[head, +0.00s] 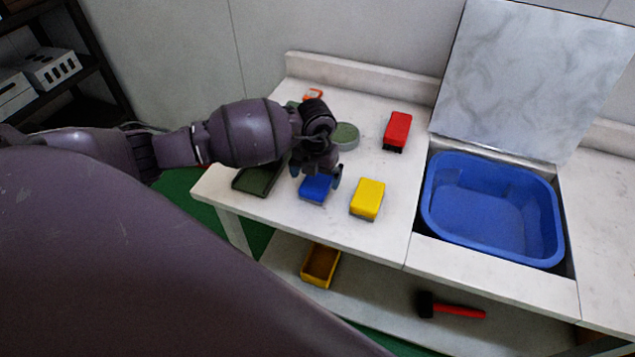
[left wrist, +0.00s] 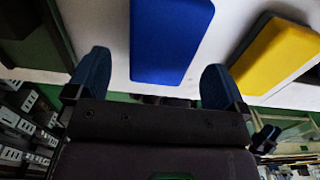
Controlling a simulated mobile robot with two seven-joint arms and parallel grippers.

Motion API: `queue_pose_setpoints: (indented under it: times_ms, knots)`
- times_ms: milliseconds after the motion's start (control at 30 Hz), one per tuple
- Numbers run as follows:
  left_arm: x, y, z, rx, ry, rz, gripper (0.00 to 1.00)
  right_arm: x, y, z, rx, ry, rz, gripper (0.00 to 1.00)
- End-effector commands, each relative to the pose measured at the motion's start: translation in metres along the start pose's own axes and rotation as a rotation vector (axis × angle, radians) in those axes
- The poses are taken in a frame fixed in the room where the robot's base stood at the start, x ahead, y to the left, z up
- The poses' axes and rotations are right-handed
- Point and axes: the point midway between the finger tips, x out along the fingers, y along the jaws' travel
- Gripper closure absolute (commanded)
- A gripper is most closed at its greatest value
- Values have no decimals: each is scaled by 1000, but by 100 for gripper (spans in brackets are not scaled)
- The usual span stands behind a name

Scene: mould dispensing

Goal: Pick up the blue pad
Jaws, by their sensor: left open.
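The blue pad (head: 316,188) lies on the white table near its front edge, partly hidden by my left gripper in the head view. In the left wrist view the blue pad (left wrist: 170,40) is large and lies ahead, between the lines of the two fingers. My left gripper (head: 316,177) is over the pad, its fingers pointing down. In the left wrist view the left gripper (left wrist: 150,80) is open, with nothing between its fingertips that I can see gripped. My right gripper is not in view.
A yellow pad (head: 368,198) lies just right of the blue one. A dark green tray (head: 257,181) is on its left. A red block (head: 397,130) and a round green-topped tin (head: 346,136) stand behind. A blue basin (head: 490,208) is sunk in the counter at right.

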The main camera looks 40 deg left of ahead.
Motion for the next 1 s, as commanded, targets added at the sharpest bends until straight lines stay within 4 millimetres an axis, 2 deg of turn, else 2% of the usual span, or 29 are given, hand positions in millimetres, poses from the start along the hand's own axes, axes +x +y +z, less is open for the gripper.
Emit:
queue_pose_setpoints:
  times_ms: [200,500,567,867,1000]
  knots:
    - [25,-1,1,-1,1,-1,1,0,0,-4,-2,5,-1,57]
    - [30,-1,1,0,0,0,1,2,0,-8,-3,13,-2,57]
    - [30,-1,1,0,0,0,9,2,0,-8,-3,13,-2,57]
    - [29,-1,1,0,0,0,55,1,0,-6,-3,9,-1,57]
    - [29,-1,1,0,-1,0,56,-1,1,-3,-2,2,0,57]
